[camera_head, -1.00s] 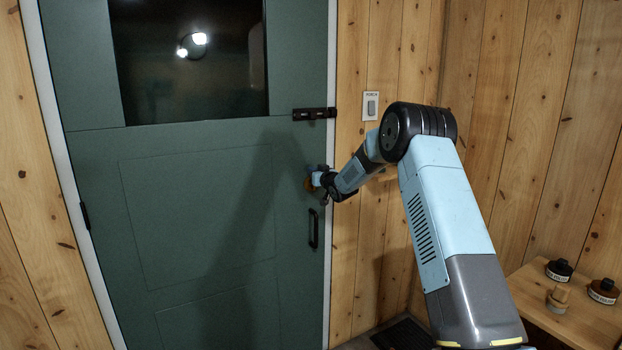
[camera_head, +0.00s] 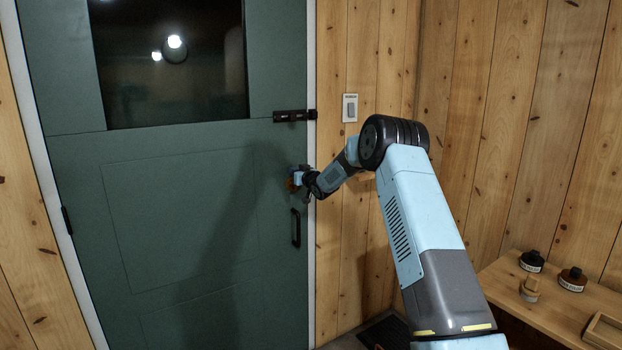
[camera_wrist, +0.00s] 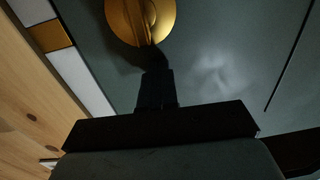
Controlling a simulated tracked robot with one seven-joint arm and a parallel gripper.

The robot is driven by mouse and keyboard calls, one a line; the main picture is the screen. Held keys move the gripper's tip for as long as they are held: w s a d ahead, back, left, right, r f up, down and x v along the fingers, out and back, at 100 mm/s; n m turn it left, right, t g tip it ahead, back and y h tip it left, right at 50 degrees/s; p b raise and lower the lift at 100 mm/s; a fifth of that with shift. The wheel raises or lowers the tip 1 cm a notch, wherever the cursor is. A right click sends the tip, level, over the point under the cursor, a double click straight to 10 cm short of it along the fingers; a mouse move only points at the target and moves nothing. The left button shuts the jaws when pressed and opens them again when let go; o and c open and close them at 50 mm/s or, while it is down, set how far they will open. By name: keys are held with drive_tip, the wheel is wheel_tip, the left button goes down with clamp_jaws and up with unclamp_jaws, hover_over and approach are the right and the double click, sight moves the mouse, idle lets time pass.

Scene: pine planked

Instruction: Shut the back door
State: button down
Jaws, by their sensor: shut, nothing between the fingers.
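The green back door (camera_head: 180,200) stands in its white frame and looks flush with it, with a dark window in its upper half. A brass round knob (camera_wrist: 142,15) sits near the door's right edge; in the head view my gripper mostly hides it. My gripper (camera_head: 296,180) is at the knob. In the wrist view its dark fingers (camera_wrist: 157,75) are together and empty, their tips just below the knob; I cannot tell whether they touch it. A black bolt (camera_head: 294,116) is above the knob, and a black pull handle (camera_head: 295,228) is below it.
A light switch (camera_head: 349,107) is on the pine wall right of the door. A wooden bench (camera_head: 560,315) with dark jars (camera_head: 532,261) stands at the lower right. A dark floor grate (camera_head: 385,332) lies near the wall's foot.

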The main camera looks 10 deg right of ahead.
drive_tip(key=v, duration=1.4)
drive_tip(key=s+d+r+m+g+h, duration=0.1)
drive_tip(key=s+d+r+h, duration=0.15)
drive_tip(key=s+r, duration=0.4)
drive_tip(key=s+d+r+m+g+h, duration=0.1)
drive_tip(key=s+r+g+h, duration=0.15)
drive_tip(key=s, duration=0.75)
drive_tip(key=s+d+r+m+g+h, duration=0.1)
drive_tip(key=s+r+h, duration=0.2)
drive_tip(key=s+r, duration=0.35)
drive_tip(key=s+f+m+g, duration=0.1)
drive_tip(key=s+f+g, duration=0.2)
drive_tip(key=s, duration=1.6)
drive_tip(key=s+d+f+m+g, duration=0.1)
drive_tip(key=s+f+g, duration=0.2)
drive_tip(key=s, duration=1.6)
drive_tip(key=shift+d, duration=0.1)
